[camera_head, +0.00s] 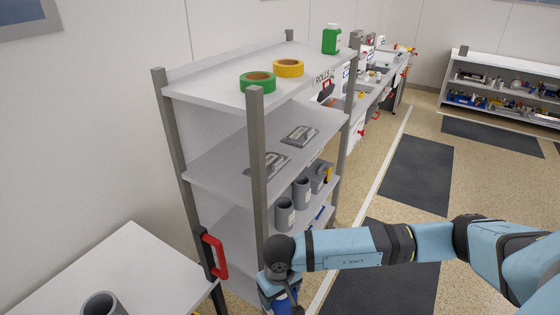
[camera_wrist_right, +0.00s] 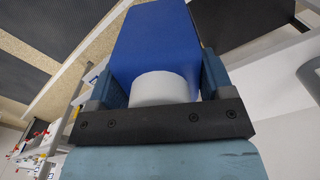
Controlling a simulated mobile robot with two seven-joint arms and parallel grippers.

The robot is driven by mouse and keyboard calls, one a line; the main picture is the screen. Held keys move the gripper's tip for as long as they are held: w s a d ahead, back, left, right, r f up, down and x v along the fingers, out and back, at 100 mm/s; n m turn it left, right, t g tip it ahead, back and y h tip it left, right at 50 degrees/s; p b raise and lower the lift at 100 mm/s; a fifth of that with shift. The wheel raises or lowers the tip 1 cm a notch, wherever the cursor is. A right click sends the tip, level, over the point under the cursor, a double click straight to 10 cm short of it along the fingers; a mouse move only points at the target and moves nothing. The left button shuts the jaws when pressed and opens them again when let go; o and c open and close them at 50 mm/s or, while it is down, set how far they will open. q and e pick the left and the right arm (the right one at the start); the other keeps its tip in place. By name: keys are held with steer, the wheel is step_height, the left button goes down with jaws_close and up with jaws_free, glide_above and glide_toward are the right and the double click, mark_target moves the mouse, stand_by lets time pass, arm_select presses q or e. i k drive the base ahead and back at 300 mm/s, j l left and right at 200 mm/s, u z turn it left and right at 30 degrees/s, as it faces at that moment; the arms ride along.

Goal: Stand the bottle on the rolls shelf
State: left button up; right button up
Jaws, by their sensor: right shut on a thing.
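My right gripper (camera_head: 282,300) is low in the head view, in front of the shelf unit's near post and cut by the bottom edge. It is shut on a blue bottle (camera_wrist_right: 157,42) with a white cap (camera_wrist_right: 160,88), seen between the two fingers in the right wrist view. Only a bit of blue shows below the wrist in the head view. The rolls shelf (camera_head: 215,88) is the top board, labelled ROLLS. It holds a green tape roll (camera_head: 257,84), a yellow tape roll (camera_head: 288,69) and a green bottle (camera_head: 331,42) at the far end. My left gripper is out of view.
The near grey post (camera_head: 257,150) rises beside my right wrist. Lower shelves hold flat grey tools (camera_head: 299,136) and grey cups (camera_head: 284,214). A red handle (camera_head: 216,256) is on the unit's near side. A white table (camera_head: 130,262) stands at left. The top shelf's near half is bare.

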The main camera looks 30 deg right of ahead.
mark_target(315, 61)
steer(key=i+l+u, duration=0.2)
steer(key=l, duration=0.9)
steer(key=l+u, duration=0.2)
steer(key=l, duration=0.85)
steer(key=l+u, duration=0.2)
steer(key=l, duration=0.9)
steer(key=k+l+u, duration=0.2)
steer(key=l, duration=0.9)
steer(key=i, duration=0.05)
